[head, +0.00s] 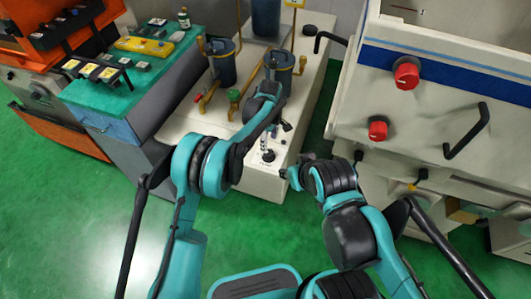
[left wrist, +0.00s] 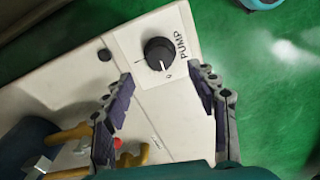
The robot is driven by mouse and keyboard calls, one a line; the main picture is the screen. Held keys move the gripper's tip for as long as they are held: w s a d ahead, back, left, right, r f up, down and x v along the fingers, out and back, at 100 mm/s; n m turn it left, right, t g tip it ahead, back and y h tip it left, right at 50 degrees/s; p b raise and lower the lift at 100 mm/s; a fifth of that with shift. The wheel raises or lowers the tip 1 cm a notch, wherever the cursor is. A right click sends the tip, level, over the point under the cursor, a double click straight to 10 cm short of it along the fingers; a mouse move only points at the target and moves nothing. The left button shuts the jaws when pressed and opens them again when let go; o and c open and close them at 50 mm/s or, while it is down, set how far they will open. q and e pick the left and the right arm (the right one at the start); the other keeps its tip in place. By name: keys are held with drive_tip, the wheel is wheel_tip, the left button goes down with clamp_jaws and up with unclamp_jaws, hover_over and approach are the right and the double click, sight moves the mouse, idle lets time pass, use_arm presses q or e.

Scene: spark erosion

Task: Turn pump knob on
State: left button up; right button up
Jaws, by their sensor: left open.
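The pump knob is a round black knob on a white plate labelled PUMP. It shows in the left wrist view (left wrist: 159,54) and is small in the head view (head: 268,156), on the near end of the white machine (head: 220,150). A pale pointer mark on the knob faces the lower right in the wrist view. My left gripper (left wrist: 160,77) is open and empty. Its fingers are spread to either side of the knob's line, and the knob appears just beyond the fingertips, apart from them.
Blue-grey filter canisters (head: 222,62) and brass pipes (head: 210,95) stand on the white machine. A red valve handle (head: 198,97) and a green one (head: 234,95) are near them. A large cabinet with red knobs (head: 406,72) is at right. Green floor (head: 85,210) is clear at left.

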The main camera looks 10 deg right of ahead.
sight(269, 152)
use_arm(q)
wheel_tip(269, 152, down, 8)
drive_tip(key=shift+r+b, duration=0.25)
drive_tip(key=shift+b, duration=1)
drive_tip(key=c, duration=1.2)
